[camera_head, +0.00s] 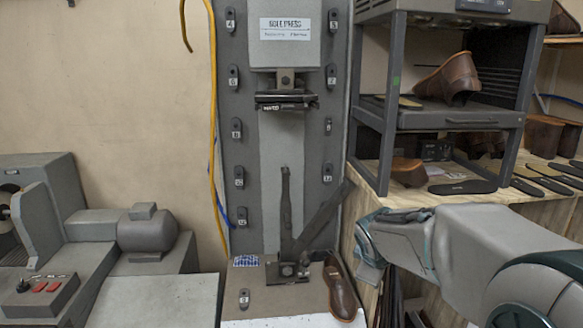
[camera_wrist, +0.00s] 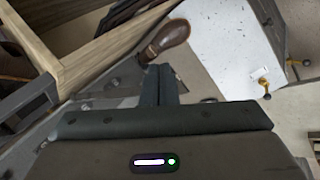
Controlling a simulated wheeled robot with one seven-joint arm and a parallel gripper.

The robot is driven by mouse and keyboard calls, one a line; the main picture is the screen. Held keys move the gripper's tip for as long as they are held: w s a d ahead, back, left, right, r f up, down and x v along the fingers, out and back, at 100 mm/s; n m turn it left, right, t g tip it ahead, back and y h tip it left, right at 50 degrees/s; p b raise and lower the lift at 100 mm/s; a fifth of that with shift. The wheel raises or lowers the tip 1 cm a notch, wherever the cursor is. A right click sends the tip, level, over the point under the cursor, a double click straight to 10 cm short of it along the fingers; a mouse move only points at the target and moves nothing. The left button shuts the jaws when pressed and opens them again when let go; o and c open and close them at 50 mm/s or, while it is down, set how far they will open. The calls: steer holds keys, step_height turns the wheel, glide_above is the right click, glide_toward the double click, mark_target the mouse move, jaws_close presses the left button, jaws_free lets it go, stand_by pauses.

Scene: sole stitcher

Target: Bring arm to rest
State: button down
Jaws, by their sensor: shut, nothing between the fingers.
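My gripper (camera_wrist: 160,82) shows in the wrist view with its two dark fingers together and nothing between them. In the head view my arm comes in from the right, in front of the wooden bench, and the fingers cannot be made out. A brown shoe (camera_head: 340,289) lies on the base of the grey sole press (camera_head: 278,160), right of its black lever stand. The shoe also shows in the wrist view (camera_wrist: 172,36), beyond my fingertips and apart from them.
A grey metal rack (camera_head: 390,115) with a brown shoe (camera_head: 449,78) stands on the wooden bench (camera_head: 425,198). Dark soles lie at its right. A grey machine (camera_head: 95,228) stands at the left. In the wrist view, a wooden edge (camera_wrist: 105,50) is close on the left.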

steer(key=s+a+f+m+g+y, duration=0.1)
steer(key=s+m, duration=0.4)
steer(key=s, duration=0.6)
steer(key=s+a+m+g+y, duration=0.1)
steer(key=s+m, duration=0.5)
steer(key=s, duration=0.6)
steer(key=shift+s+a+f+m+g, duration=0.3)
steer(key=shift+a+f+g, duration=0.1)
steer(key=shift+a+g, duration=0.4)
